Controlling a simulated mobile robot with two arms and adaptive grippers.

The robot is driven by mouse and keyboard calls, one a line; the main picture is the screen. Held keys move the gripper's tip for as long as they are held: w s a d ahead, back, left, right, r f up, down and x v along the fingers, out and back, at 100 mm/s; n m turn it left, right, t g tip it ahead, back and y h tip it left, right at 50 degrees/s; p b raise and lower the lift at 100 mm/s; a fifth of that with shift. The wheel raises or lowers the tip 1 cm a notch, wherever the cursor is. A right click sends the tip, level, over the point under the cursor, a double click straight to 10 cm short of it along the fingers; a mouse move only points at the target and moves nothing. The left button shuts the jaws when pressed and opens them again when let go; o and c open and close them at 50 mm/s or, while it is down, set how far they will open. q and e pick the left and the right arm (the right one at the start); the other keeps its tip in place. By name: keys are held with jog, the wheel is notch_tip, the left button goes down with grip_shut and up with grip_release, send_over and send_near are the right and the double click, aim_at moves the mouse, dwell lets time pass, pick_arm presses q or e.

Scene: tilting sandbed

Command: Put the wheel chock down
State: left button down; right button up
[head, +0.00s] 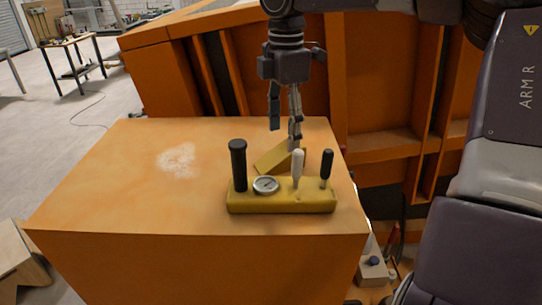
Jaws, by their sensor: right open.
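The wheel chock appears to be the yellow wedge (272,161) on top of the orange box (110,190). It lies tilted in view, behind a yellow control block, which hides its lower front edge. My right gripper (284,138) hangs down from the top of the view, directly above the wedge. Its two fingers are apart. The right-hand fingertip overlaps the wedge's upper edge; I cannot tell whether it touches. The other fingertip is clear, above and behind the wedge. My left gripper is not in view.
The yellow control block (280,203) carries a black handle (238,165), a round gauge (265,185), a white lever (298,168) and a smaller black lever (326,168). The box top to the left is clear except for a pale patch (178,159). An orange ribbed structure (375,85) stands behind.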

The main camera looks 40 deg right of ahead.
aim_at(283, 149)
jog(key=shift+s+d+f+p, duration=0.2)
jog(key=shift+d+f+p, duration=0.15)
jog(key=shift+f+p, duration=0.25)
jog(key=shift+s+d+f+p, duration=0.2)
jog(key=shift+d+f+p, duration=0.15)
jog(key=shift+f, duration=0.3)
jog(key=shift+w+a+f+p, duration=0.2)
jog(key=shift+f+p, duration=0.2)
jog(key=shift+f, duration=0.1)
jog(key=shift+w+a+f+p, duration=0.15)
jog(key=shift+w+f+p, duration=0.05)
jog(key=shift+f+p, duration=0.25)
notch_tip(283, 149, down, 2)
jog(key=shift+w+a+p, duration=0.15)
jog(key=shift+p, duration=0.15)
jog(key=shift+d+f, duration=0.15)
jog(key=shift+d, duration=0.05)
jog(key=shift+a, duration=0.1)
jog(key=c, duration=1.6)
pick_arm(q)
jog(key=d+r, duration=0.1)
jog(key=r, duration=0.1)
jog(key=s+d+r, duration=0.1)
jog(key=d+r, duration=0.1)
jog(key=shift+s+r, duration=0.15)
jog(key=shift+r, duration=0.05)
pick_arm(e)
jog(key=shift+o, duration=0.2)
